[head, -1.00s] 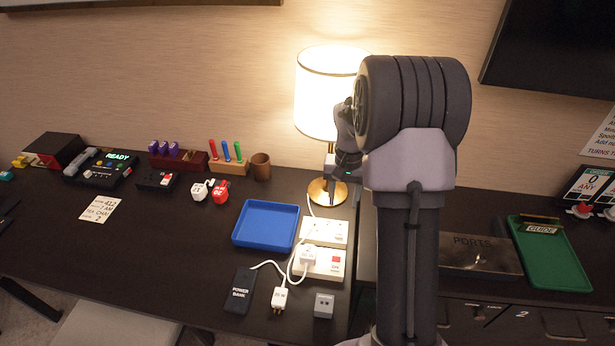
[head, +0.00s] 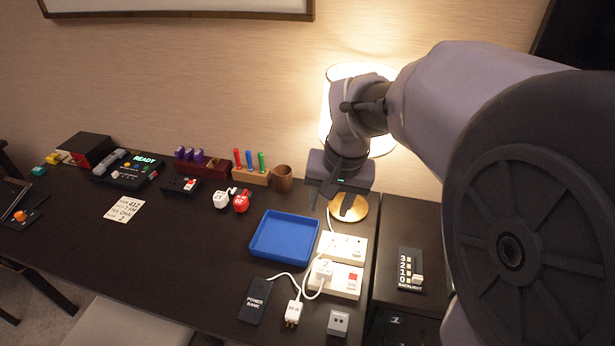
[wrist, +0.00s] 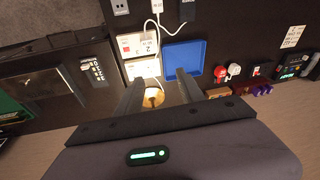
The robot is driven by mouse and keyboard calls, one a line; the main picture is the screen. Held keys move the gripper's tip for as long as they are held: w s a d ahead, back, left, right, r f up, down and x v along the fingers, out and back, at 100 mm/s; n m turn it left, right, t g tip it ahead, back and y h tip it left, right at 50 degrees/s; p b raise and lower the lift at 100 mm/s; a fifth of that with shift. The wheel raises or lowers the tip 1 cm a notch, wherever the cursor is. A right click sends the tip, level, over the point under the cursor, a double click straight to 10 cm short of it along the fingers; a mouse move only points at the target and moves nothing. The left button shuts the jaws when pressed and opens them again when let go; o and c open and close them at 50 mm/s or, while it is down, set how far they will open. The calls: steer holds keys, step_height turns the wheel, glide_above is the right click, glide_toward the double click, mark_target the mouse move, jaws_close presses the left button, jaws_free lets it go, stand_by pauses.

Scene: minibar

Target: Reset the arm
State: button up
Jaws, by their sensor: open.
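My gripper (head: 331,203) hangs in front of the lamp, above the back right of the dark desk, with its fingers pointing down. In the wrist view its two fingers (wrist: 160,92) are spread apart with nothing between them. The lamp's gold base (head: 349,207) is below and behind the fingers, and it shows between them in the wrist view (wrist: 153,98). My arm covers much of the right side of the head view and hides part of the lampshade (head: 383,144).
A blue tray (head: 284,237), white socket panels (head: 343,247), a power bank (head: 256,301) and a small grey adapter (head: 338,323) lie on the desk near the gripper. Red and white plugs (head: 241,202), a brown cup (head: 283,178) and a pen holder stand further left. A backlight slider panel (head: 410,270) is at right.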

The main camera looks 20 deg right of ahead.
steer(key=s+a+r+n+t+y+b, duration=0.1)
steer(key=s+a+r+t, duration=0.1)
steer(key=s+a, duration=1)
steer(key=s+t, duration=0.1)
steer(key=s, duration=0.2)
steer(key=shift+a+r+n+y, duration=0.2)
steer(key=shift+r+n+y, duration=0.1)
steer(key=shift+n+y, duration=0.1)
